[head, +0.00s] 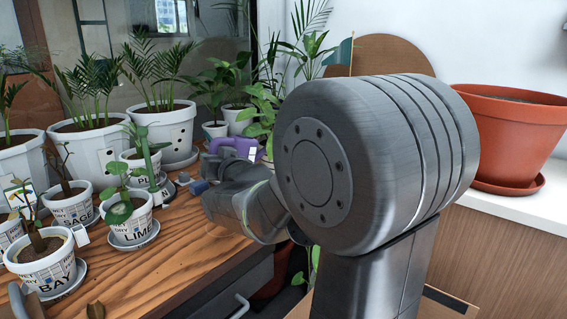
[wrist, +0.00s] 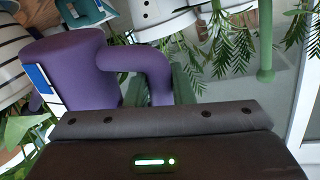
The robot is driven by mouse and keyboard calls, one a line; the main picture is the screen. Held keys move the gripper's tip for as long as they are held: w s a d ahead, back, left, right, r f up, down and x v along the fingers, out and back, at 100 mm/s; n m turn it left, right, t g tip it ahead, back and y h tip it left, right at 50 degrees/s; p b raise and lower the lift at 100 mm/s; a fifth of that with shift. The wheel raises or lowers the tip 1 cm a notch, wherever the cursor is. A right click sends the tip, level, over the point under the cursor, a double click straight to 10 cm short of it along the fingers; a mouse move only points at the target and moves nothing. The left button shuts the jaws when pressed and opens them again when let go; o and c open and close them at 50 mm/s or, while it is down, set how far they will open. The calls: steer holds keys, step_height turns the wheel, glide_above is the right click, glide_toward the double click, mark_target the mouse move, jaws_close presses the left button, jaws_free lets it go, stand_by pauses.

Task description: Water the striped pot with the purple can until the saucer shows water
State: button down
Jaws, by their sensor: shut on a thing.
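The purple can (head: 236,147) shows behind my gripper (head: 203,181) in the head view, partly hidden by my arm. In the wrist view the purple can (wrist: 75,72) fills the left side, its handle curving right. A white and blue label is on its side. My gripper is shut on the can; the fingertips are mostly hidden. A white pot with dark stripes (wrist: 10,52) shows at the left edge of the wrist view, cut off. I cannot pick it out in the head view. Its saucer and any water in it cannot be made out.
Labelled pots, including LIME (head: 130,218) and BAY (head: 46,265), crowd the left of the wooden table (head: 165,262). Palms in white pots, one spotted (head: 165,132), stand behind. A terracotta pot (head: 510,140) stands on the right ledge. The table's front middle is mostly clear.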

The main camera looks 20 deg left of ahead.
steer(key=shift+f+b, duration=0.5)
steer(key=shift+f, duration=0.4)
steer(key=shift+r+p, duration=0.35)
steer(key=shift+p, duration=0.05)
steer(key=shift+r, duration=0.1)
steer(key=shift+r+p, duration=1.35)
steer(key=shift+r, duration=0.6)
steer(key=shift+f, duration=0.1)
